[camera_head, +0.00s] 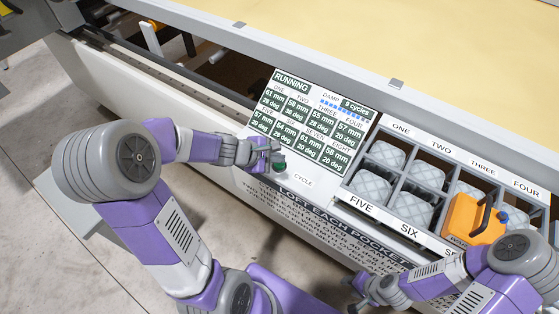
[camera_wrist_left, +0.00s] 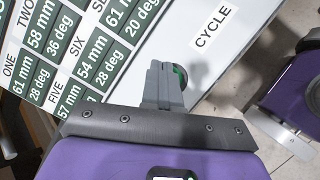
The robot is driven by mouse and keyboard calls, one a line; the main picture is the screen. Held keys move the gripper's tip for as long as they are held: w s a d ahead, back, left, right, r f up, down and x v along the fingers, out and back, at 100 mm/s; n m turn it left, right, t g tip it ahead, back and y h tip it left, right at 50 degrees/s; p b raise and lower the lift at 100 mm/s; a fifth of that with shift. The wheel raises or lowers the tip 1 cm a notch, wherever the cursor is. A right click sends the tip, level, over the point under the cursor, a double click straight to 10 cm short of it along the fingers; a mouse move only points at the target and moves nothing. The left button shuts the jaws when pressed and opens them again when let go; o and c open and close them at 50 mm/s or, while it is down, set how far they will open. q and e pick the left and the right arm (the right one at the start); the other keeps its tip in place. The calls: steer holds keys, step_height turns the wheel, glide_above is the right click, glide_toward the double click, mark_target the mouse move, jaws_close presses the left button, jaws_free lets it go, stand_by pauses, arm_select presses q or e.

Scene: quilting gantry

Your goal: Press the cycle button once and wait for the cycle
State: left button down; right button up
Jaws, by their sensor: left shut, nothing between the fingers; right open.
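The cycle button (camera_head: 279,168) is a round, dark button with green on it, on the panel left of the CYCLE label (camera_head: 303,180). My left gripper (camera_head: 274,148) is shut and empty, with its fingertips right at the button. In the left wrist view, the closed fingers (camera_wrist_left: 163,85) overlap the button (camera_wrist_left: 180,74) and hide part of it; whether they touch it I cannot tell. The display (camera_head: 313,120) reads RUNNING and 9 cycles, with millimetre and degree values for the numbered pockets. My right gripper (camera_head: 350,295) is open and empty near the machine's front lower edge.
A rack (camera_head: 397,180) with numbered compartments holds grey quilted pieces right of the display. An orange box (camera_head: 472,220) with a black handle stands on its right part. Yellow fabric (camera_head: 400,40) covers the bed behind. Floor at lower left is clear.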

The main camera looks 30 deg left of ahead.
mark_target(277, 165)
arm_select(q)
steer(key=shift+r, duration=0.35)
step_height(277, 165, up, 5)
steer(key=p, duration=0.5)
steer(key=shift+r, duration=0.1)
